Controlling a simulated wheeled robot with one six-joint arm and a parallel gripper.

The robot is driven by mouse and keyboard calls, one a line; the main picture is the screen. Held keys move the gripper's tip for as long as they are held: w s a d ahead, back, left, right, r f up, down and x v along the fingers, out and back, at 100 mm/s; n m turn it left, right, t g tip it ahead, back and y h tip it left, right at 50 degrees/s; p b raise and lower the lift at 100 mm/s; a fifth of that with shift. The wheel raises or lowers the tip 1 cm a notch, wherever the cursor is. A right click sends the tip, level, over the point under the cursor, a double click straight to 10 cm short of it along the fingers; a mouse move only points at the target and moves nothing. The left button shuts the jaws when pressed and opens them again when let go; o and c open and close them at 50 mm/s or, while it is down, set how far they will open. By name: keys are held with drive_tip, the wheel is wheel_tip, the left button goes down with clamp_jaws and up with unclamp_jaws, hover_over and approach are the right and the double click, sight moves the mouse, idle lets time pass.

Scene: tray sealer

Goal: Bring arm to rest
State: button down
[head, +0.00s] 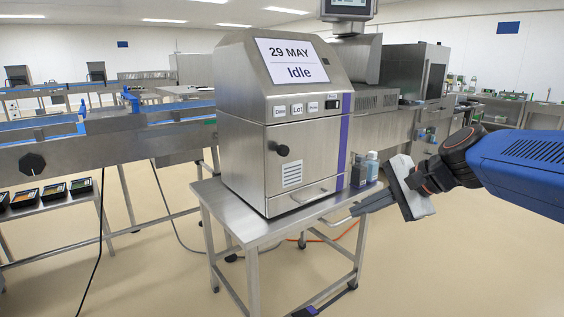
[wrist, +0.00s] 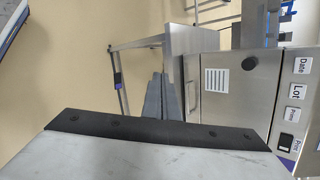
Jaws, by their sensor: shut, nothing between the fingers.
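My arm (head: 520,165) reaches in from the right in the head view, blue with a dark wrist and a grey gripper body. My gripper (head: 354,212) points left, its grey fingers together and empty, in front of the right end of the steel stand. In the wrist view the gripper (wrist: 160,82) shows as two grey fingers side by side, closed, with the stand and the machine's front beyond them. Whether the fingertips touch the stand's edge I cannot tell.
A steel coding machine (head: 255,175) reading "29 MAY Idle" stands on a steel stand (head: 262,228). Small bottles (head: 371,168) stand beside it, close to my gripper. A conveyor (head: 110,145) runs behind on the left, with black trays (head: 54,190) below. The floor at the front right is clear.

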drive_tip(key=s+d+f+n+h, duration=0.2)
drive_tip(key=s+d+f+n, duration=0.1)
drive_tip(key=s+f+n, duration=0.1)
drive_tip(key=s+d+f+n+h, duration=0.3)
drive_tip(key=s+f, duration=0.3)
drive_tip(key=s, duration=0.3)
drive_tip(key=s+d+f+n+g+h, duration=0.1)
drive_tip(key=s+d+f+n+h, duration=0.1)
drive_tip(key=s+d+f+n, duration=0.2)
drive_tip(key=s+f+n, duration=0.1)
drive_tip(key=s, duration=0.2)
drive_tip(key=shift+n, duration=0.3)
